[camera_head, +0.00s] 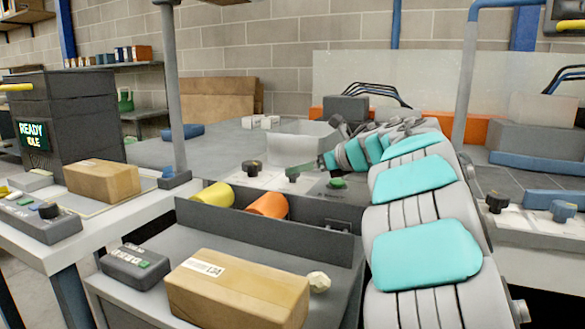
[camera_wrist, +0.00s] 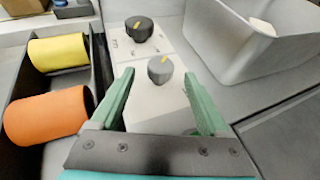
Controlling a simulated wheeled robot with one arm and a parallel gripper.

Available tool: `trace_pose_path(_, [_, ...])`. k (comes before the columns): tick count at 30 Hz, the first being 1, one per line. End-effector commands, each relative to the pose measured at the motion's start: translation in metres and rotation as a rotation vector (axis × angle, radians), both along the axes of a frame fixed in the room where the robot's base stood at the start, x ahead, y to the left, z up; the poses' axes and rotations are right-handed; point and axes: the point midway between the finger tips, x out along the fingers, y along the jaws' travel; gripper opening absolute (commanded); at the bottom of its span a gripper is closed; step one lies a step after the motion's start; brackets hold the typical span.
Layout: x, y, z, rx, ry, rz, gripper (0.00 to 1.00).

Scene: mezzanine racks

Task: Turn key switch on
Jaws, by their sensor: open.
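A white panel (camera_wrist: 172,100) on the bench carries two round knobs. The grey knob (camera_wrist: 160,68) has a yellow mark and lies ahead of and between my gripper's fingertips in the wrist view. The black knob (camera_wrist: 139,28), also with a yellow mark, is farther off; it shows in the head view too (camera_head: 251,168). I cannot tell which knob is the key switch. My gripper (camera_wrist: 158,85) is open and empty, its green fingers pointing at the grey knob. I see no clear contact with it. In the head view my arm hides part of the panel.
A pale open bin (camera_wrist: 262,50) stands right of the panel. A dark tray with a yellow cylinder (camera_wrist: 58,53) and an orange cylinder (camera_wrist: 45,117) lies on the left.

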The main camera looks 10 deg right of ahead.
Motion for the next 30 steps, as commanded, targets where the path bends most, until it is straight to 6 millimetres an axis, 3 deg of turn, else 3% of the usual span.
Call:
trace_pose_path(9, [0.035, 0.024, -0.015, 0.003, -0.002, 0.001, 0.79])
trace_pose_path(21, [0.043, 0.028, -0.020, 0.003, -0.003, -0.005, 0.79])
trace_pose_path(30, [0.043, 0.028, -0.020, 0.003, -0.003, -0.005, 0.47])
